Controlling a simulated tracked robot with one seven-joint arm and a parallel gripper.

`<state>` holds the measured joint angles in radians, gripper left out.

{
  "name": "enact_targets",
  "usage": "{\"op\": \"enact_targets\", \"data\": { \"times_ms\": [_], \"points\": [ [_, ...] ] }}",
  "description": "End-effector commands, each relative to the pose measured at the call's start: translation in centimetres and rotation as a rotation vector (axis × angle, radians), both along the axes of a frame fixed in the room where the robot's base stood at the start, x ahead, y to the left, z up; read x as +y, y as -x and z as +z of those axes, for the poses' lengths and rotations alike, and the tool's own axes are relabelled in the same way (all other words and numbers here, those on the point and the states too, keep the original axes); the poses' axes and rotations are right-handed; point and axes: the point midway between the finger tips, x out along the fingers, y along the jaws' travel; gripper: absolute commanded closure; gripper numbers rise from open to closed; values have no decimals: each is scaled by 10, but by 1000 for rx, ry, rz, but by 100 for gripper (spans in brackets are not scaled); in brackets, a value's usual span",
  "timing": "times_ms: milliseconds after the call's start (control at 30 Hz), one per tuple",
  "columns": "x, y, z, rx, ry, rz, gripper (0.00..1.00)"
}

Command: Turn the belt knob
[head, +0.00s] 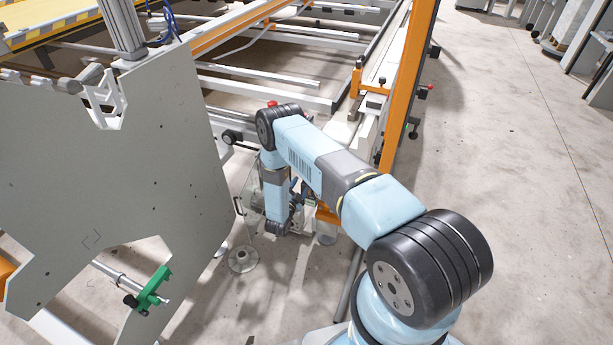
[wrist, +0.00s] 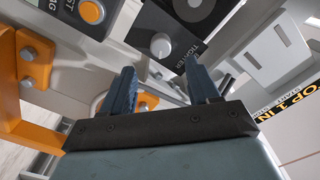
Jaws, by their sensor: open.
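In the wrist view, a pale round knob (wrist: 162,46) sits on a dark panel beside the word "TIGHTER". I take it for the belt knob, though no belt label is readable. My gripper (wrist: 162,77) is open, with its two dark blue fingers apart and nothing held between them. The knob appears just past the fingertips, between them in the picture; I see no contact. In the head view, my arm bends down beside the gantry frame. The knob cannot be made out there, and the gripper is largely obscured.
In the wrist view, an orange button (wrist: 92,12) sits upper left, and an orange bracket (wrist: 36,58) with bolts is at left. In the head view, a large grey plate (head: 110,180) stands left of my arm and an orange post (head: 408,80) to its right. Open floor (head: 520,190) lies right.

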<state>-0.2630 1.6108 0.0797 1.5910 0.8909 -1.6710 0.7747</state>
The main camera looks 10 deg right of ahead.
Motion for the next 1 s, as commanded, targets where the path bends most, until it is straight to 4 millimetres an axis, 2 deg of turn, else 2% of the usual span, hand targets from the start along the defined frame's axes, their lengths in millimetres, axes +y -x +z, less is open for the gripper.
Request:
{"op": "enact_targets", "data": {
  "times_ms": [300, 500, 900, 1000],
  "points": [
    [-32, -44, 0, -2, -1, -1, 40],
    [-44, -61, 0, -2, -2, 0, 40],
    [-48, -66, 0, 0, -1, 1, 40],
    [-48, -66, 0, 0, -1, 1, 47]
  ]
}}
